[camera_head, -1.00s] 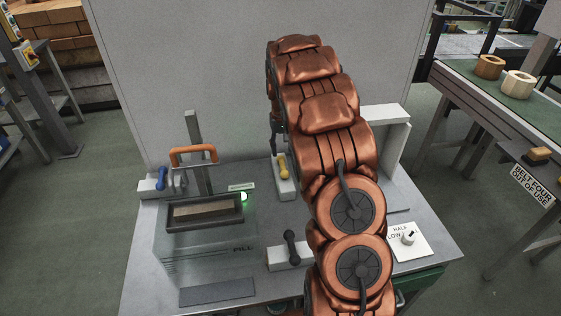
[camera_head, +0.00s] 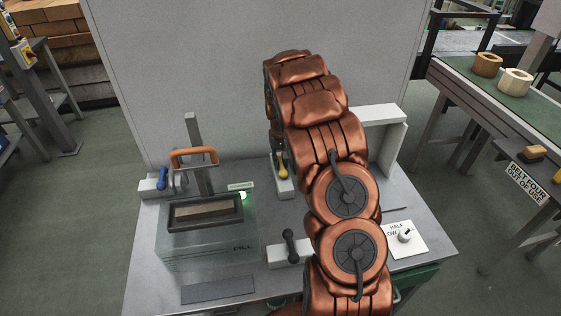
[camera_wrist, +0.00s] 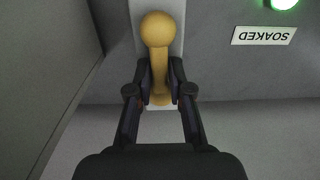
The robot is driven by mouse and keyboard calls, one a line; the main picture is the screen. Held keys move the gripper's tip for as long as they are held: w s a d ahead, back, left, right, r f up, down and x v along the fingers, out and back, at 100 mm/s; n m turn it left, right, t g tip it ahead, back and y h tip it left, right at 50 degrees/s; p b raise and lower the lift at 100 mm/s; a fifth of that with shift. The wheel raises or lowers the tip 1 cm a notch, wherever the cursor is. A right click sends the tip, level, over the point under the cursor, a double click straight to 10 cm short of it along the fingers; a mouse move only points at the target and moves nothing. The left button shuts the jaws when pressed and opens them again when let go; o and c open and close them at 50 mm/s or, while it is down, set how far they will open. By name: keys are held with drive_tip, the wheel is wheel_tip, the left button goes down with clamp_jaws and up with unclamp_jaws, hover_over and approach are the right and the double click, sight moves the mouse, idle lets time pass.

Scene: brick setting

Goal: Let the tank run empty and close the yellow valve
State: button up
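In the wrist view the yellow handle (camera_wrist: 158,75) lies between the fingers of my gripper (camera_wrist: 160,82). The dark pads sit close against both sides of its stem, and the knob sticks out beyond them. In the head view my gripper (camera_head: 276,150) is partly hidden by my arm. The grey tank (camera_head: 208,250) stands left of it, with a dark-rimmed opening and something brown inside. I cannot tell its water level.
A green lamp (camera_head: 243,196) glows beside the "SOAKED" label (camera_wrist: 264,36). A blue valve (camera_head: 162,180) is at the left, an orange handle (camera_head: 194,152) above the tank.

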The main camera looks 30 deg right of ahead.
clamp_jaws()
drive_tip(key=b, duration=0.2)
drive_tip(key=shift+f+m+b, duration=0.25)
drive_tip(key=shift+m+b, duration=0.05)
drive_tip(key=shift+m, duration=0.1)
drive_tip(key=shift+r+m+b, duration=0.15)
drive_tip(key=shift+m+b, duration=0.35)
drive_tip(key=shift+b, duration=0.05)
drive_tip(key=o, duration=0.5)
unclamp_jaws()
drive_tip(key=shift+r, duration=0.1)
